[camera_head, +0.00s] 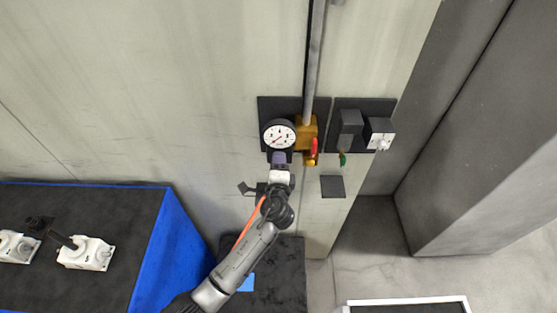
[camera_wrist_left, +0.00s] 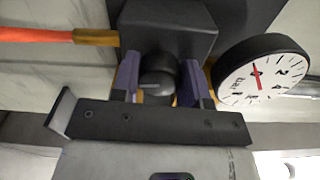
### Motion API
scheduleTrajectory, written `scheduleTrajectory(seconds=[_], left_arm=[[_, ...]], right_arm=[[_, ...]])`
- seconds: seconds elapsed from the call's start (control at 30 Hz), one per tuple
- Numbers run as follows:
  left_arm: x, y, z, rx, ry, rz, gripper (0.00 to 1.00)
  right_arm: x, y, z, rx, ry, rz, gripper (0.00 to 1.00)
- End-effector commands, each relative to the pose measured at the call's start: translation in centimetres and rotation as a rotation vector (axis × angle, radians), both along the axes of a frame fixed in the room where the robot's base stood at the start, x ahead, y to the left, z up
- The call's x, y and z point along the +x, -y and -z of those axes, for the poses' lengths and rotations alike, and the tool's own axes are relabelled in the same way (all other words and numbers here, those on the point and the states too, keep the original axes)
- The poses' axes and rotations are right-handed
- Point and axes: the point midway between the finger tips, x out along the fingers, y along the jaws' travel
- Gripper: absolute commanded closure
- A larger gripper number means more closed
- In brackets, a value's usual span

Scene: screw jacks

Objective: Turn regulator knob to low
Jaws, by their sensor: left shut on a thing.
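The black round regulator knob (camera_wrist_left: 158,77) shows in the left wrist view, with a pale line on its face. The purple fingers of my left gripper (camera_wrist_left: 165,78) stand on both sides of it and are shut on it. In the head view my left gripper (camera_head: 279,159) reaches up to the wall just below the white pressure gauge (camera_head: 279,134) and hides the knob. The gauge, with a red needle, also shows at the right of the left wrist view (camera_wrist_left: 262,79). The brass regulator body (camera_head: 307,133) is right of the gauge. My right gripper is not in view.
A red lever (camera_head: 314,147) hangs beside the regulator, and a grey pipe (camera_head: 315,60) rises above it. Grey and white boxes (camera_head: 379,133) are mounted to the right. A dark blue-edged table (camera_head: 110,215) with white devices (camera_head: 87,253) stands at left.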

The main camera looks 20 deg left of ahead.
Motion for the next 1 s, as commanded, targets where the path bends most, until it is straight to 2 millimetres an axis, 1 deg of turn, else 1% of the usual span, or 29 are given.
scheduleTrajectory(seconds=[0.1,0.4,0.97,1.0], left_arm=[[0.01,-0.04,-0.19,0.063,-0.023,-0.001,0.83],[0.00,0.01,-0.15,0.157,-0.058,0.000,0.83],[0.02,0.01,-0.10,0.181,-0.067,0.000,0.83],[0.02,0.01,-0.10,0.181,-0.067,0.000,0.56]], right_arm=[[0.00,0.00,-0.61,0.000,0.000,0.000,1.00],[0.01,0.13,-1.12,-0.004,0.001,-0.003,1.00],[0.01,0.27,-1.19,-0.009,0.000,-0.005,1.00],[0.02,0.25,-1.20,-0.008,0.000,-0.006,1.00]])
